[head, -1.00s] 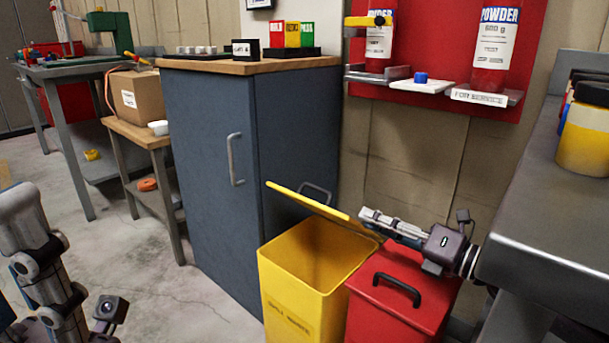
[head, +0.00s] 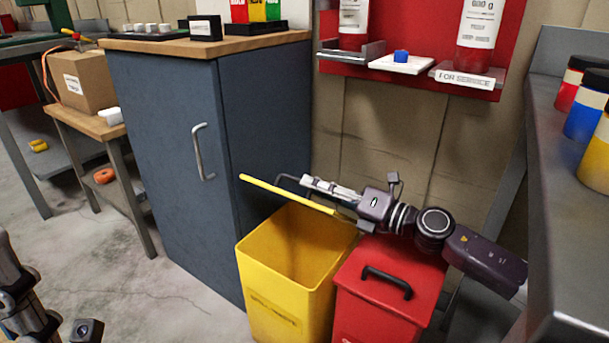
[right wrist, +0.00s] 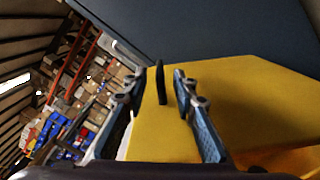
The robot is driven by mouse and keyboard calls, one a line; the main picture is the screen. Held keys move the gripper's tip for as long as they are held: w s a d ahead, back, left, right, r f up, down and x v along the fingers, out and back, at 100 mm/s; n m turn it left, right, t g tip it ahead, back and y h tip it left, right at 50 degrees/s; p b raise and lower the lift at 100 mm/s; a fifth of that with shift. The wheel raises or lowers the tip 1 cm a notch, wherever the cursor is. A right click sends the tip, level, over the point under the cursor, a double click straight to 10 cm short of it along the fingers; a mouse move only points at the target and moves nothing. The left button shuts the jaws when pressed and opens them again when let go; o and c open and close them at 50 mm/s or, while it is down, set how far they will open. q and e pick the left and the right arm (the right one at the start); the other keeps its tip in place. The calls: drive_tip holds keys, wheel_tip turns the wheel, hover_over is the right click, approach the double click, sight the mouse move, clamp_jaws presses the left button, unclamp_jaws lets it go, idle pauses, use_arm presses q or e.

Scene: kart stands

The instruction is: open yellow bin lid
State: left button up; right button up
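The yellow bin (head: 290,290) stands on the floor, its mouth partly uncovered. Its yellow lid (head: 275,189) is raised and tilted, seen nearly edge-on. A dark handle (head: 288,179) is on the lid's back side. My right gripper (head: 308,183) is behind the lid, close to the handle. In the right wrist view the fingers (right wrist: 160,112) are apart, with the black handle (right wrist: 161,82) between them and the yellow lid (right wrist: 235,95) beyond. I cannot tell whether a finger touches the lid. My left gripper is out of view; only parts of my left arm show at lower left.
A red bin (head: 385,300) with a closed lid stands right beside the yellow bin, under my right arm. A blue-grey cabinet (head: 190,150) is behind to the left. A grey worktop (head: 555,200) with jars is at right. Open floor lies at left.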

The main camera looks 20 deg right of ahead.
drive_tip(key=shift+p+x, duration=0.4)
drive_tip(key=shift+x, duration=1.2)
clamp_jaws()
